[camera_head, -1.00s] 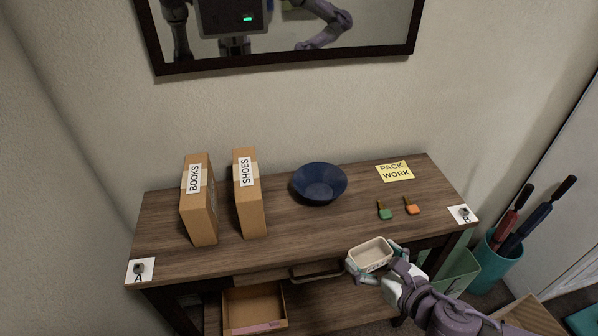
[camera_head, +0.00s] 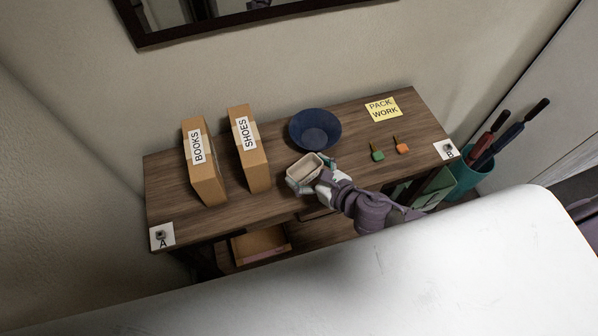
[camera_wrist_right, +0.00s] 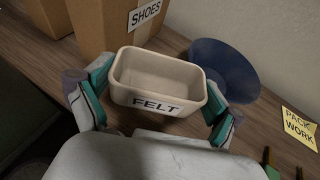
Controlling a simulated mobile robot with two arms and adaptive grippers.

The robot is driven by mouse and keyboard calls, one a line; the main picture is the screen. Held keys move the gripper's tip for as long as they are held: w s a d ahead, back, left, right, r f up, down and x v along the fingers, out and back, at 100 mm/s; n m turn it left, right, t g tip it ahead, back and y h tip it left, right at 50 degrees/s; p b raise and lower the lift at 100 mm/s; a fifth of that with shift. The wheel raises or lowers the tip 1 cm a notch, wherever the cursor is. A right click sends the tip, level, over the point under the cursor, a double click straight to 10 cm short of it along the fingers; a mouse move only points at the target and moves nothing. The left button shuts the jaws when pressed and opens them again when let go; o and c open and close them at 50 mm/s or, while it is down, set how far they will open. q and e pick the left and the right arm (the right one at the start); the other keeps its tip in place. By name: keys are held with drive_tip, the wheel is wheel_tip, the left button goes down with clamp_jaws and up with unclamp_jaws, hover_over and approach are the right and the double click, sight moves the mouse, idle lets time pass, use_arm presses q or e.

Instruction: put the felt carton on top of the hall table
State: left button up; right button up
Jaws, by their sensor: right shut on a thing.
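The felt carton (camera_head: 305,169) is a small beige open-topped box, and it looks empty. Its FELT label shows in the right wrist view, where the carton (camera_wrist_right: 159,76) sits upright between the two fingers. My right gripper (camera_head: 311,176) is shut on its sides. The carton is over the front middle of the brown wooden hall table (camera_head: 225,215), in front of the blue bowl (camera_head: 315,130). I cannot tell whether its base touches the tabletop. My left gripper is not in view.
BOOKS (camera_head: 208,180) and SHOES (camera_head: 254,165) boxes stand left of the carton. Green (camera_head: 377,155) and orange (camera_head: 402,149) tagged items and a yellow note (camera_head: 382,109) lie right. A teal bin (camera_head: 468,180) holds umbrellas at right.

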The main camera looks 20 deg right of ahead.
sight(300, 178)
drive_tip(key=shift+w+a+f, duration=0.55)
drive_tip(key=shift+w+a, duration=0.1)
drive_tip(key=shift+a, duration=0.1)
drive_tip(key=shift+f+b, duration=0.45)
drive_tip(key=shift+f, duration=1.65)
drive_tip(key=shift+f, duration=0.2)
drive_tip(key=o, duration=0.6)
drive_tip(key=shift+r, duration=0.15)
drive_tip(key=shift+s+r, duration=0.1)
drive_tip(key=shift+r, duration=0.05)
drive_tip(key=shift+b+v, duration=0.9)
drive_tip(key=shift+v, duration=5.05)
